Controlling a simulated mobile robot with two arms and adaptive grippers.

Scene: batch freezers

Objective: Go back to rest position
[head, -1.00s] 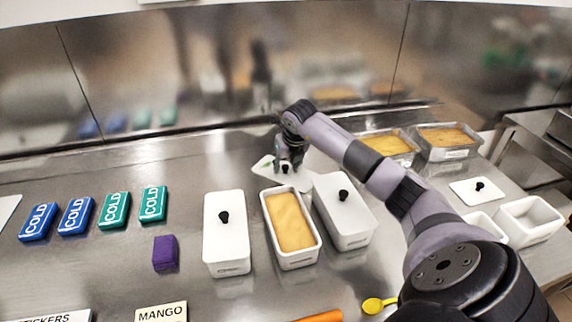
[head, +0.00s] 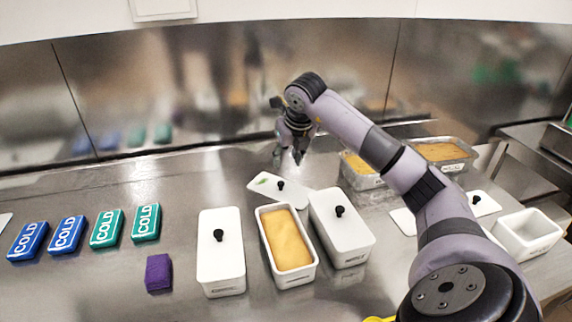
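My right gripper (head: 288,158) is in the head view, above the back of the steel counter (head: 180,185). Its fingers point down and look apart, with nothing seen between them. A white lid (head: 262,183) with a black knob lies below and in front of it, behind the open white tub (head: 313,262) of yellow-orange contents. The gripper is clear of the lid. My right arm crosses the right half of the picture. My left gripper is out of view.
Two lidded white tubs (head: 222,265) (head: 352,240) flank the open one. A purple block (head: 158,272) and several COLD packs (head: 107,228) lie left. A steel wall (head: 215,85) stands behind.

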